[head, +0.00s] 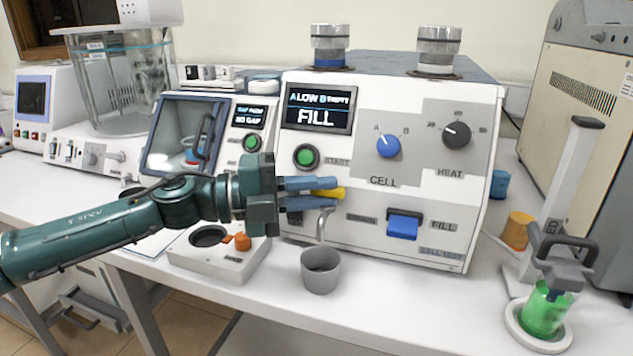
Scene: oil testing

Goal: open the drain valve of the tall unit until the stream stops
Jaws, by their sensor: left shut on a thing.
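The white unit (400,110) stands in the middle of the bench, with a display reading FILL below a line like "A LOW B EMPTY". A yellow lever (330,193) sticks out low on its front, above a thin bent spout (321,228). My left gripper (312,192) is shut on the yellow lever, and its fingers hide part of it. A grey cup (321,272) stands on the bench below the spout. I cannot make out a stream between them. My right gripper is not in view.
A blue rocker switch (404,225) sits right of the lever. A low box (215,262) with a round hole and orange knob is left of the cup. A jar of green liquid (545,310) stands at the right. The bench between cup and jar is clear.

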